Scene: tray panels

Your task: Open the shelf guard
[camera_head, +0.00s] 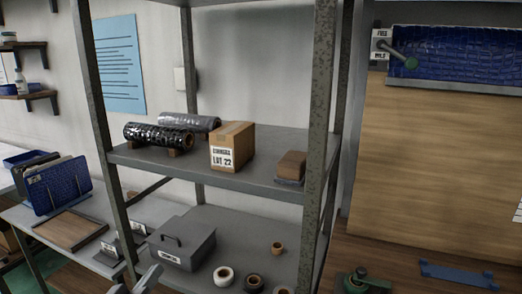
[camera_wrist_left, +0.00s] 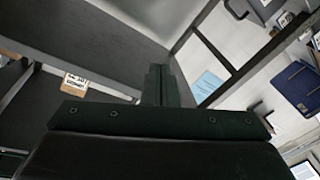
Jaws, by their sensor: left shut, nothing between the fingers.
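A grey metal shelf unit (camera_head: 225,178) stands in the middle of the head view, with speckled posts. I cannot make out a separate guard on it for certain. Its middle shelf holds a cardboard box (camera_head: 232,146) with a LOT 22 label, dark wrapped rolls (camera_head: 158,136) and a small brown block (camera_head: 291,166). My left gripper (camera_head: 150,276) shows at the bottom edge of the head view, low in front of the shelf unit. In the left wrist view its fingers (camera_wrist_left: 162,85) are together and empty. The box also shows there (camera_wrist_left: 74,83). My right gripper is out of view.
A grey lidded case (camera_head: 182,243) and several tape rolls (camera_head: 223,275) lie on the lower shelf. A side table at left holds a blue rack (camera_head: 58,187) and a wooden tray (camera_head: 70,230). At right, a green-knobbed lever (camera_head: 402,56) sits beside a blue panel (camera_head: 465,55).

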